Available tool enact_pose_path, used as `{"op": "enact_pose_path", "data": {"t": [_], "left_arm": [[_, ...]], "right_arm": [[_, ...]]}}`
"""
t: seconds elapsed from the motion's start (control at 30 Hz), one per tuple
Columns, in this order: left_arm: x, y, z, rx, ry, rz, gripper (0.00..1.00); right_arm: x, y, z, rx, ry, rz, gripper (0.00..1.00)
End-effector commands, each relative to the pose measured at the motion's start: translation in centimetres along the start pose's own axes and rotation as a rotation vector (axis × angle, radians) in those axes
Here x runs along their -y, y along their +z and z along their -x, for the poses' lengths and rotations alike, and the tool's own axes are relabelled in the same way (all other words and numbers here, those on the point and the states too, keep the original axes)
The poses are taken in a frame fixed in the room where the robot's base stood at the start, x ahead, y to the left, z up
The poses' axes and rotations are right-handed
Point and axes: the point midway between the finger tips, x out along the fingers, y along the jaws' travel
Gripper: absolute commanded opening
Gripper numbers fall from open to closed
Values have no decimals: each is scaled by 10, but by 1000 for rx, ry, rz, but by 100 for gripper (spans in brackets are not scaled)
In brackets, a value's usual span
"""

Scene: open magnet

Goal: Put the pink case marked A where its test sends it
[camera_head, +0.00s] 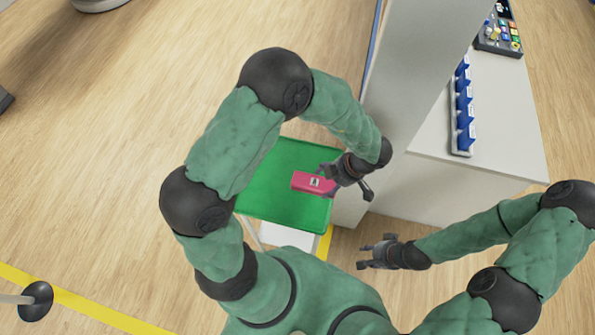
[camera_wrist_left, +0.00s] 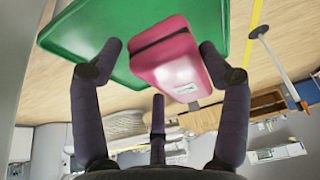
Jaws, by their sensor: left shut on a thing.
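The pink case (camera_head: 303,181) shows over the green tray (camera_head: 262,183) in the head view, with a small white label on it. The mark on the label is too small to read with certainty. My left gripper (camera_head: 329,180) is shut on the case. In the left wrist view the case (camera_wrist_left: 172,62) sits between the fingers, with the tray (camera_wrist_left: 85,28) behind it. I cannot tell whether the case touches the tray. My right gripper (camera_head: 363,257) is empty, fingers apart, to the right of the tray and in front of the white counter (camera_head: 425,180).
A row of blue holders (camera_head: 464,105) stands on the counter. A dark device with coloured buttons (camera_head: 499,38) lies at its far end. A tall pale panel (camera_head: 420,60) rises between tray and counter. Yellow lines mark the floor (camera_head: 90,312). Open wooden floor lies left.

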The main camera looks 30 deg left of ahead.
Motion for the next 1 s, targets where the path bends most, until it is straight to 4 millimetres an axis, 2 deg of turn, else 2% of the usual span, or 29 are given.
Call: {"op": "enact_pose_path", "data": {"t": [0.03, 0.33, 0.5, 0.6, 0.87, 1.0], "left_arm": [[-5, -6, -11, 0, -4, 5, 41], [-39, -46, -58, 0, -4, 7, 41], [-50, -51, -93, -1, -3, 3, 41], [-55, -54, -105, -1, -2, 2, 41], [-61, -58, -119, 0, -1, 1, 41], [-63, -54, -138, -2, -2, -2, 41]], "right_arm": [[-2, 0, -5, 1, 0, 0, 40], [-8, -1, -22, 0, 0, 0, 40], [-12, -1, -34, 0, 0, 0, 40], [-13, -1, -38, 0, 0, 0, 40], [-15, -2, -42, 0, 0, 0, 40], [-18, -2, -52, 0, 0, 0, 40]]}}
